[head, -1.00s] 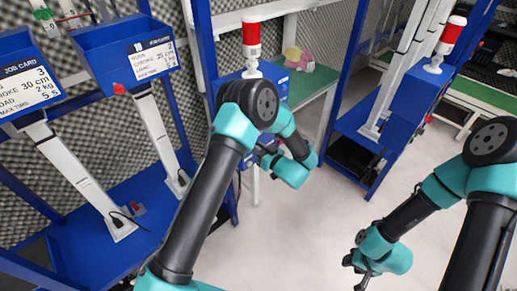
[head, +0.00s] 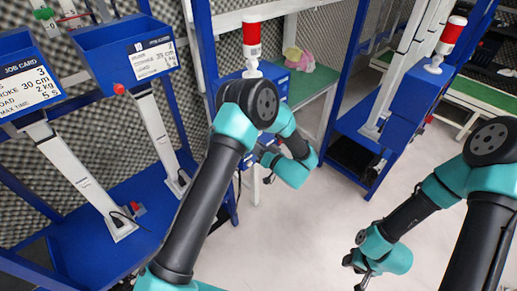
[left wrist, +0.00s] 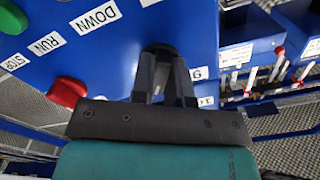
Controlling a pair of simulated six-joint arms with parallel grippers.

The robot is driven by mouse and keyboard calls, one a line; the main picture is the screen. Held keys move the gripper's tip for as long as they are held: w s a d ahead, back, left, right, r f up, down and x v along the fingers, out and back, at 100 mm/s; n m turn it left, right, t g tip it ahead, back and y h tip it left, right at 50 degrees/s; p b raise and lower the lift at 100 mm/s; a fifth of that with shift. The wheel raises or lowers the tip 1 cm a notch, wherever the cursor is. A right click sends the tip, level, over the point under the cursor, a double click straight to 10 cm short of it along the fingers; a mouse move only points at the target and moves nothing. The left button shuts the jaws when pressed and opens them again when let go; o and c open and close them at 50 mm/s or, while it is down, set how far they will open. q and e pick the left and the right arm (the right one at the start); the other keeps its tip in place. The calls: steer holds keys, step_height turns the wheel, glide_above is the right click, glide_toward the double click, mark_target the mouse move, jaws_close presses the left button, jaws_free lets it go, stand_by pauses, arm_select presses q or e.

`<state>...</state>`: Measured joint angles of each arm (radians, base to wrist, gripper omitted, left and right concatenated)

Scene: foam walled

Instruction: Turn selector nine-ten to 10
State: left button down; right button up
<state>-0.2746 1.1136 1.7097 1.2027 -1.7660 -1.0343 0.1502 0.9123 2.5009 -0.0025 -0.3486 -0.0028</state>
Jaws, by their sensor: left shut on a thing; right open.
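The selector is a dark round knob (left wrist: 158,48) on a blue panel (left wrist: 110,60) in the left wrist view. My left gripper (left wrist: 166,62) is shut on it, and the fingers hide most of it, so I cannot read where it points. To its right, partly cut by the fingers and wrist, are a white label that looks like a 9 (left wrist: 199,73) and one that looks like 10 (left wrist: 205,101). In the head view my left gripper (head: 264,158) is by the blue cabinet, mostly behind my own arm. My right gripper (head: 360,267) is open and empty over the floor.
STOP, RUN and DOWN labels sit left of the knob, with a red button (left wrist: 66,92) and a green button (left wrist: 12,16) near. Blue job-card bins (head: 125,52) stand at left, a red-white beacon (head: 251,47) above the cabinet. Floor at lower middle is clear.

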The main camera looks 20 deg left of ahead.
arm_select(q)
steer(key=c, duration=1.1)
jaws_free()
steer(key=v, duration=1.7)
steer(key=shift+s+d, duration=0.15)
steer(key=w+a+f+m+t+h, duration=0.1)
steer(key=w+a+f+m+h, duration=0.2)
steer(key=a+f+h, duration=0.9)
steer(key=s+a+f+g+h, duration=0.2)
steer(key=s+g, duration=0.1)
steer(key=s, duration=0.4)
steer(key=s+a+f+g+h, duration=0.2)
steer(key=s+g, duration=0.1)
steer(key=s, duration=0.4)
steer(key=s+a+f+g+h, duration=0.1)
steer(key=s+a+g+h, duration=0.2)
steer(key=s, duration=0.4)
steer(key=shift+s+f+m, duration=0.2)
steer(key=shift+f+m, duration=0.2)
